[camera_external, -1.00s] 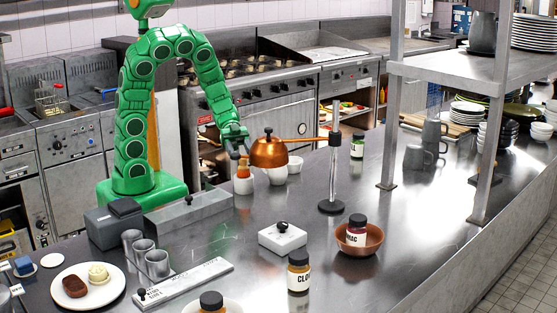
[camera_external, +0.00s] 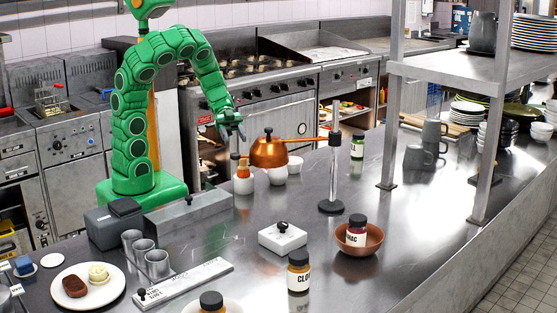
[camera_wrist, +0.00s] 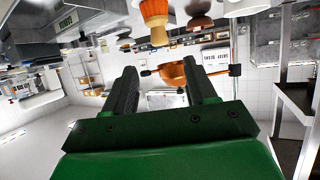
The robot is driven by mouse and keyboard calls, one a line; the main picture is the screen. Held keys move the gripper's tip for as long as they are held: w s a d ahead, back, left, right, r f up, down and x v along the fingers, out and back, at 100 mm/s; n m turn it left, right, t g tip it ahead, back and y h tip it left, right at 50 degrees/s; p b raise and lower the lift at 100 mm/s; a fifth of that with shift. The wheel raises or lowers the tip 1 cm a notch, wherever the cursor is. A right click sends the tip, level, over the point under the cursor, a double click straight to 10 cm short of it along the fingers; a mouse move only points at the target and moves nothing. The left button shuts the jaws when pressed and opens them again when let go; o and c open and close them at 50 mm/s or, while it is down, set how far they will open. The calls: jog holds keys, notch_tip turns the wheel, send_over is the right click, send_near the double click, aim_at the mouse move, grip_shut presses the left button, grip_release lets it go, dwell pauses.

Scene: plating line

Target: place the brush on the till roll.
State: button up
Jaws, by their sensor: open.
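The brush (camera_external: 243,170) has an orange head and a pale wooden handle. In the external view it stands upright on a small white cylinder, which looks like the till roll (camera_external: 243,186), at the back of the steel counter. The brush also shows at the top of the wrist view (camera_wrist: 155,14), which looks upside down. My gripper (camera_external: 234,137) is open and empty above the brush, clear of it. Its two dark fingers (camera_wrist: 160,68) stand apart in the wrist view, with nothing between them. The exact contact of brush and roll is too small to see.
A copper dome (camera_external: 268,153) on a stand (camera_external: 331,206) hangs close right of the brush. White cups (camera_external: 277,176) stand beneath it and a dark-capped jar stands behind the brush. A lidded white box (camera_external: 282,239) and a copper bowl (camera_external: 359,248) are nearer.

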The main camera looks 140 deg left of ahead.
dwell(0.3)
jog(key=w+a+r+n+g+y, duration=0.3)
jog(key=w+a+r+y, duration=0.6)
jog(key=w+r+y, duration=0.4)
jog(key=s+d+f+g+h, duration=0.2)
jog(key=s+d, duration=0.5)
jog(key=d, duration=0.6)
jog(key=s+d+f+n+g+h, duration=0.1)
jog(key=s+d+f+g+h, duration=0.2)
jog(key=s+d, duration=0.4)
jog(key=s+d+f+g+h, duration=0.2)
jog(key=s+d+f+g, duration=0.3)
jog(key=d, duration=1.4)
jog(key=shift+s+n+g+h, duration=0.35)
jog(key=shift+s+g, duration=0.25)
jog(key=shift+s, duration=0.6)
